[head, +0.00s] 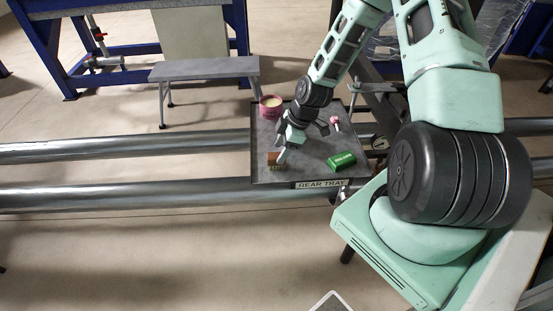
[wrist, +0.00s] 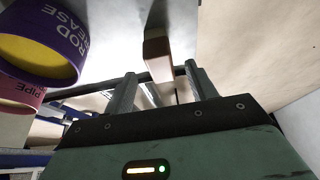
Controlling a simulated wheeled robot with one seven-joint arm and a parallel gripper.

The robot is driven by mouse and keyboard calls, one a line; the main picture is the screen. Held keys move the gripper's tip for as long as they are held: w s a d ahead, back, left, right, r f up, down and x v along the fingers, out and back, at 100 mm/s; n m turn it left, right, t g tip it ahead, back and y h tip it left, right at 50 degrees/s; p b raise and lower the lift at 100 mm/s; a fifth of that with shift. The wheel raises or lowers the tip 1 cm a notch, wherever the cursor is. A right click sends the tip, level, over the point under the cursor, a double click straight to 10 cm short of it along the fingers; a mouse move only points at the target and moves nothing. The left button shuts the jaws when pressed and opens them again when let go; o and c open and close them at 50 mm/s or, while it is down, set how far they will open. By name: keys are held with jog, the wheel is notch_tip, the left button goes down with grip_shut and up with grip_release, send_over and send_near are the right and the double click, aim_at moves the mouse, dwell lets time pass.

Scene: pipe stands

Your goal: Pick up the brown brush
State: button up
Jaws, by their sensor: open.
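The brown brush (head: 276,159) lies on the grey tray (head: 305,172) near its front left corner. My gripper (head: 284,153) is at the right side of the brush, pointing down at the tray, and partly overlaps it in the head view. In the wrist view, the brown block of the brush (wrist: 157,53) shows beyond and between the two fingertips of my gripper (wrist: 160,72). The fingers are apart, with gaps visible beside the brush, so the gripper is open. Whether a finger touches the brush cannot be told.
A pink tin (head: 271,108) stands at the tray's back left. A green box (head: 342,161) lies at the right, with a small pink-headed item (head: 335,121) behind it. The wrist view shows a purple grease tin (wrist: 40,45) close on the left. Long pipes (head: 120,198) run beside the tray.

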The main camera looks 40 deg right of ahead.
aim_at(277, 155)
jog(key=shift+w+a+f+p, duration=0.1)
jog(key=shift+a+f+p, duration=0.15)
jog(key=shift+f+p, duration=0.1)
jog(key=shift+p+x, duration=0.95)
jog(key=shift+x, duration=1.3)
jog(key=c, duration=1.1)
jog(key=shift+r+b, duration=1.45)
jog(key=shift+r, duration=3.55)
